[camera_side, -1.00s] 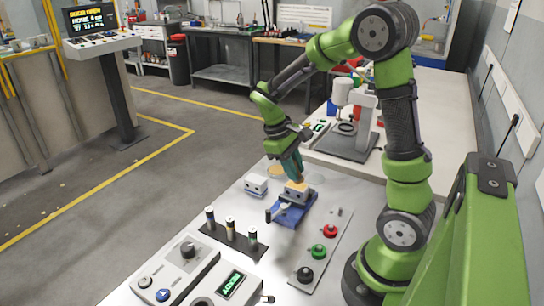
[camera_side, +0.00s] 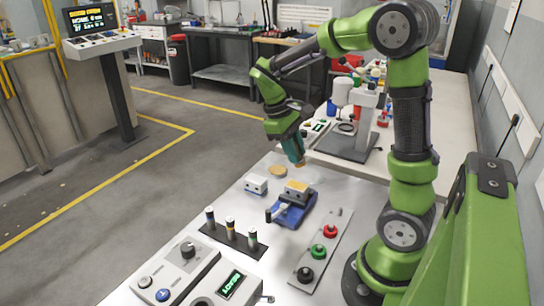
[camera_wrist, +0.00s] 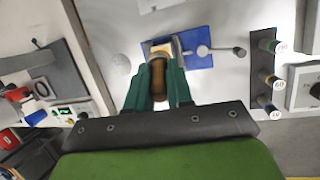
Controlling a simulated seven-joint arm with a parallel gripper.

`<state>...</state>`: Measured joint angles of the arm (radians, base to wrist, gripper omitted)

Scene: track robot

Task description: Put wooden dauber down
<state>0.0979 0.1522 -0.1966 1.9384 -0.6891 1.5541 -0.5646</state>
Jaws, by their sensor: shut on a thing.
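My gripper (camera_side: 295,155) has teal fingers and hangs above the far part of the white table. In the wrist view, its fingers (camera_wrist: 160,82) are shut on the wooden dauber (camera_wrist: 158,76), a brown rounded piece. In the side view only the dauber's lower end (camera_side: 300,164) shows below the fingertips, clear of the table. A blue vise (camera_side: 291,212) with a grey jaw and a tan-topped block (camera_side: 297,187) stands just below and nearer the camera. A round tan disc (camera_side: 277,171) lies on the table to the left of the dauber.
A dark rack with upright markers (camera_side: 231,229), a control box (camera_side: 183,264) and a strip of coloured buttons (camera_side: 318,251) lie nearer. A white press machine (camera_side: 357,125) stands on the bench behind.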

